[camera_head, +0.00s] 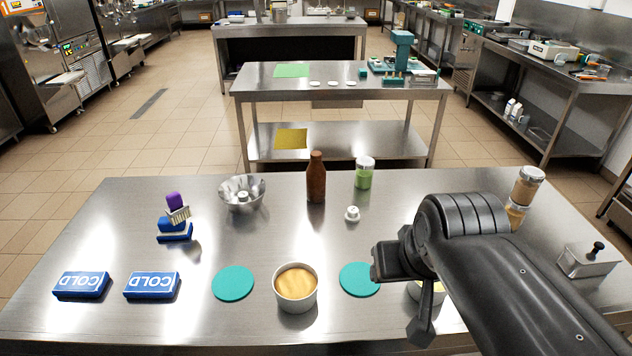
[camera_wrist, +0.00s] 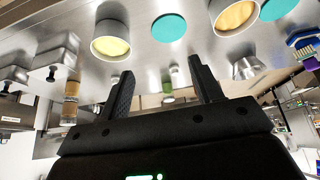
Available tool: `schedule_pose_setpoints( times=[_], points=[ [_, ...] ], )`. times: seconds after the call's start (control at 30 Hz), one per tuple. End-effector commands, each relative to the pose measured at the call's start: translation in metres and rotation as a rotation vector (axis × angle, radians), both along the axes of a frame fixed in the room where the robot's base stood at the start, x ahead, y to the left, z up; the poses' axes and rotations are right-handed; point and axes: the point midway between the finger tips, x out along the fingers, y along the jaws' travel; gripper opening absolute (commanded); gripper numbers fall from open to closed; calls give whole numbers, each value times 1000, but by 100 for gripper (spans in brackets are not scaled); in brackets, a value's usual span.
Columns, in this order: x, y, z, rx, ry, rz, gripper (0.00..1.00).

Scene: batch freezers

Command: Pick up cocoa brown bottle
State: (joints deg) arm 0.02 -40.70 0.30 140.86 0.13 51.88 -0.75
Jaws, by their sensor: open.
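The cocoa brown bottle (camera_head: 316,180) stands upright on the steel table near its far edge, in the middle of the head view. A green jar (camera_head: 364,173) with a pale lid stands to its right, and a small white knobbed piece (camera_head: 352,214) sits in front of that jar. My gripper (camera_wrist: 160,68) is open and empty between its fingers in the wrist view. In the head view my arm comes in from the right, with its end well to the right and nearer than the bottle. I cannot make out the bottle in the wrist view; a finger may hide it.
A fluted metal bowl (camera_head: 242,195) stands left of the bottle. Nearer lie teal discs (camera_head: 233,283), a tub of tan contents (camera_head: 295,289), blue COLD packs (camera_head: 152,285) and a brush (camera_head: 176,222). Amber jars (camera_head: 527,185) and a steel box (camera_head: 588,262) stand right.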

Motion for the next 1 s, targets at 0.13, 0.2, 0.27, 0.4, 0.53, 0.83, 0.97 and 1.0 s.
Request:
schedule_pose_setpoints(
  times=[0.13, 0.2, 0.27, 0.4, 0.53, 0.83, 0.97, 1.0],
  points=[
    [40, 6, 25, -17, 15, 40, 59],
    [63, 10, 37, -26, 22, 65, 59],
    [83, 14, 46, -33, 28, 86, 59],
    [130, 24, 63, -45, 41, 137, 59],
    [176, 34, 73, -53, 53, 185, 59],
    [282, 59, 75, -53, 75, 298, 59],
    [327, 70, 67, -46, 84, 345, 59],
    [341, 73, 64, -44, 86, 359, 59]
  ],
)
